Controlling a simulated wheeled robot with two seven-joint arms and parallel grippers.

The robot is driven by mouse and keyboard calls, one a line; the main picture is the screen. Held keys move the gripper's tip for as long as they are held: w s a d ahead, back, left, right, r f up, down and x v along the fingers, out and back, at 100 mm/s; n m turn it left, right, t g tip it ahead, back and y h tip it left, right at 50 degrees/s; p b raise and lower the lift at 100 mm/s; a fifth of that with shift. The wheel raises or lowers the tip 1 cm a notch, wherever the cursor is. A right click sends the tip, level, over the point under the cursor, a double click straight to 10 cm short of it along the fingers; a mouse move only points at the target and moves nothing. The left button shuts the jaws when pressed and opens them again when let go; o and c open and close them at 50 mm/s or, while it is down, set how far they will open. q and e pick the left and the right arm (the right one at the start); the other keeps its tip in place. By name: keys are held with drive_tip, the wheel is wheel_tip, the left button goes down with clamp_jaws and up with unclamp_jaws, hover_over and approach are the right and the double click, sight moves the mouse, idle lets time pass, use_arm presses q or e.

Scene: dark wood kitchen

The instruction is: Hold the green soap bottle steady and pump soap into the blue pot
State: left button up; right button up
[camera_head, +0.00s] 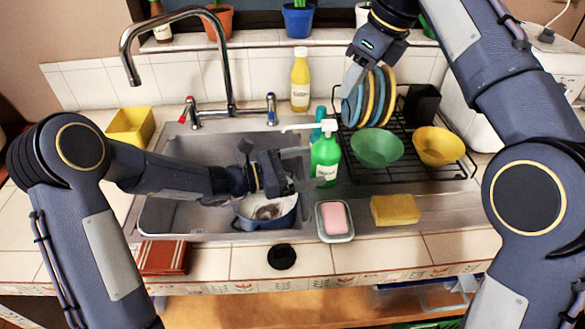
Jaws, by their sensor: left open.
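The green soap bottle (326,158) stands upright behind the sink's front right edge, with a white pump head whose nozzle points left. The blue pot (268,222) sits in the sink, its pale inside marked by a brownish patch. My right gripper (349,88) is up by the dish rack, in front of the upright plates and above the soap bottle. Its fingers overlap in this view, so its opening is unclear.
The dish rack (440,172) holds plates, a green bowl (377,147) and a yellow bowl (439,146). A teal bottle (319,116) stands behind the soap bottle. The faucet (228,75) rises behind the sink.

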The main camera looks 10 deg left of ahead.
sight(323, 163)
use_arm(q)
drive_tip(key=shift+x, duration=2.1)
drive_tip(key=shift+c, duration=0.4)
drive_tip(key=c, duration=1.4)
use_arm(e)
drive_tip(key=shift+c, duration=1.5)
drive_tip(key=shift+s+a+r+n+t, duration=0.1)
drive_tip(key=shift+s+n+t, duration=0.2)
drive_tip(key=shift+n, duration=0.8)
drive_tip(key=c, duration=0.5)
drive_tip(key=n, duration=0.2)
drive_tip(key=s+n+t+h, duration=0.1)
drive_tip(key=n, duration=0.2)
drive_tip(key=shift+s+a+r, duration=0.1)
drive_tip(key=shift+s+r, duration=0.05)
drive_tip(key=shift+s, duration=0.05)
drive_tip(key=s+n+t, duration=0.1)
drive_tip(key=n+t, duration=0.1)
drive_tip(key=n, duration=0.4)
drive_tip(key=s+a+r+n+t, duration=0.1)
drive_tip(key=s+n, duration=0.1)
drive_tip(key=n, duration=0.4)
drive_tip(key=s+r+n+t, duration=0.1)
drive_tip(key=s+n+t, duration=0.1)
drive_tip(key=n, duration=0.4)
drive_tip(key=shift+a+r+t+h, duration=0.15)
drive_tip(key=shift+a+t+h, duration=0.15)
drive_tip(key=shift+a+h, duration=0.1)
